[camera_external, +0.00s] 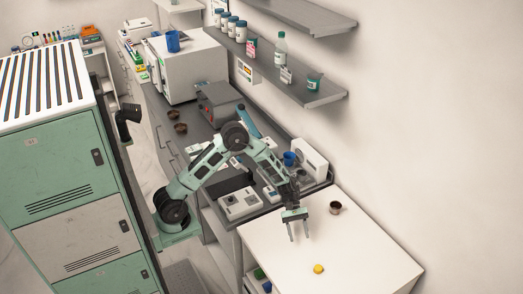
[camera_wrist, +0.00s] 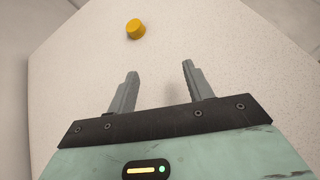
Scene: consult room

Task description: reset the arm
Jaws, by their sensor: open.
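My gripper (camera_external: 299,237) hangs over the white table at the end of my bent arm, fingers pointing down. In the wrist view my gripper (camera_wrist: 158,80) has its two grey fingers apart with nothing between them. A small yellow round object (camera_external: 319,269) lies on the white table (camera_external: 365,255). In the wrist view the yellow object (camera_wrist: 135,29) is beyond the fingertips, a little to the left, and not touched.
A small dark metal cup (camera_external: 336,208) stands on the table behind my gripper. A grey counter with white devices (camera_external: 239,204), a blue cup (camera_external: 289,158) and a white box (camera_external: 310,158) adjoins it. Wall shelves (camera_external: 318,96) hold bottles. Green lockers (camera_external: 75,185) stand left.

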